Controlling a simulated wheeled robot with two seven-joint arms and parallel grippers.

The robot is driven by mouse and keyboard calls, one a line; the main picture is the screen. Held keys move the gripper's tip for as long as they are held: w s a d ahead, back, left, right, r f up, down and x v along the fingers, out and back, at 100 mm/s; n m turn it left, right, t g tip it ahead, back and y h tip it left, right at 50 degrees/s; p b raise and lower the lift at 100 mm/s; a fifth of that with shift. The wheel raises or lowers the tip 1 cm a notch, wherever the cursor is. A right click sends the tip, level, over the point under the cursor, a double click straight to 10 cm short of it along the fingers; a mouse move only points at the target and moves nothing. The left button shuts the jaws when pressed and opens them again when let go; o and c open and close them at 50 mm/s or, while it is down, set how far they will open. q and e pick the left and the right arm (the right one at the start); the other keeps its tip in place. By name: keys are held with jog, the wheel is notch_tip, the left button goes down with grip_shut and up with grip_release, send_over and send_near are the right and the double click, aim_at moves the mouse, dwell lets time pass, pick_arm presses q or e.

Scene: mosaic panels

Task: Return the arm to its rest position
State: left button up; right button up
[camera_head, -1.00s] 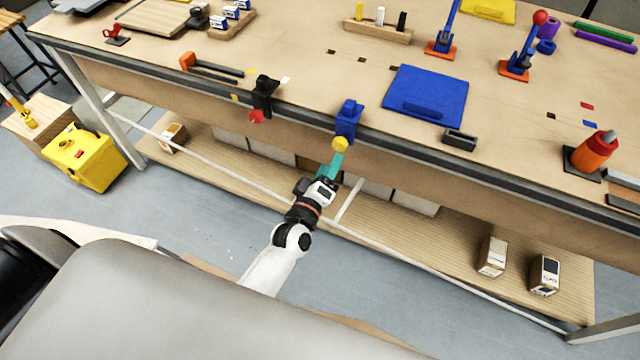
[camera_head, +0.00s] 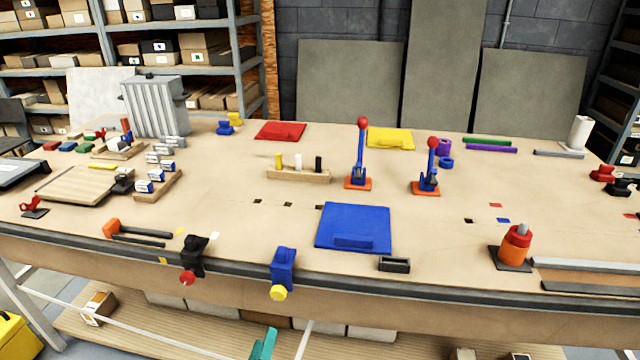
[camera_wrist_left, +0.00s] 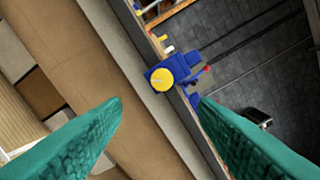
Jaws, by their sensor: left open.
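My left gripper shows at the bottom of the head view, where only its teal fingers (camera_head: 264,345) are visible, below the table's front edge. In the left wrist view its two teal fingers (camera_wrist_left: 160,128) stand wide apart with nothing between them. A blue clamp with a yellow knob (camera_head: 283,270) is fixed at the table's front edge, above and apart from the fingers. The same clamp (camera_wrist_left: 172,78) shows beyond the fingertips in the left wrist view. The rest of the left arm is out of the head view. My right gripper is in neither view.
The workbench (camera_head: 440,225) has a front edge just above the gripper. A black clamp with a red knob (camera_head: 191,262) sits left of the blue one. A blue panel (camera_head: 354,222) lies behind. A lower shelf (camera_head: 130,335) holds boxes under the bench.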

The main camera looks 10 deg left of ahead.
pick_arm(q)
jog(key=s+f+m+g, duration=0.3)
jog(key=s+f, duration=0.1)
jog(key=f, duration=0.6)
jog(key=s+f+m+g+h, duration=0.1)
jog(key=s+f+m+g, duration=0.2)
jog(key=f, duration=0.6)
jog(key=s+f+m+g, duration=0.25)
jog(key=s+f, duration=0.35)
jog(key=f, duration=0.4)
jog(key=s+a+f+m+g, duration=0.1)
jog(key=s+f, duration=0.3)
jog(key=s, duration=0.4)
jog(key=s+a+f+m+g+y, duration=0.1)
jog(key=s+a+f+m+g, duration=0.1)
jog(key=s, duration=0.7)
jog(key=s+a+f+m+g, duration=0.2)
jog(key=s+f+g, duration=0.3)
jog(key=s+f, duration=0.3)
jog(key=shift+s+a+f+y, duration=0.2)
jog(key=shift+a+y, duration=0.1)
jog(key=shift+a, duration=0.45)
